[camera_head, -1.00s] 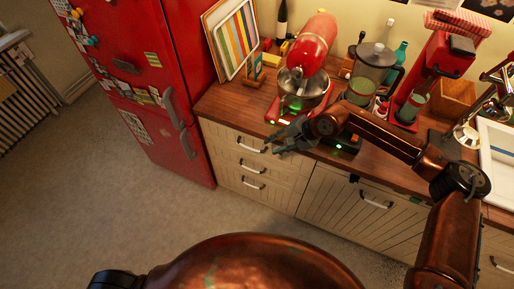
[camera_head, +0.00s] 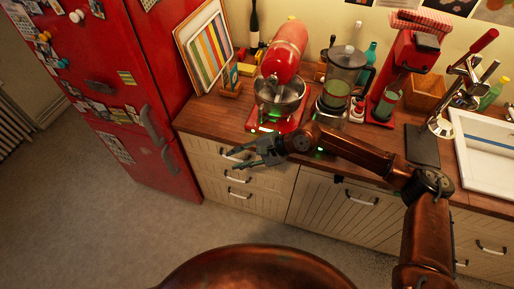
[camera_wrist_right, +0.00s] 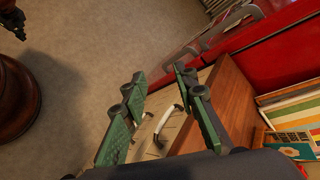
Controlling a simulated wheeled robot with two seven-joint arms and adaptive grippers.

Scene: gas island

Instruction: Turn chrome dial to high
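I cannot make out a chrome dial in either view; it may be too small or hidden. A red stand mixer (camera_head: 287,50) with a steel bowl (camera_head: 279,95) stands on the wooden counter. A glass-jug appliance (camera_head: 345,78) stands to its right, its lower part partly behind my right arm. My right gripper (camera_head: 240,155) is in front of the counter's front edge, below and left of the mixer's base. In the wrist view the right gripper (camera_wrist_right: 159,76) has its green-padded fingers apart, with nothing held between them.
A red fridge (camera_head: 110,85) stands left of the counter. Drawers with handles (camera_head: 237,179) lie below my right gripper. A striped board (camera_head: 203,45) leans behind, left of the mixer. A red machine (camera_head: 405,65) and white sink (camera_head: 490,150) are to the right. The floor is clear.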

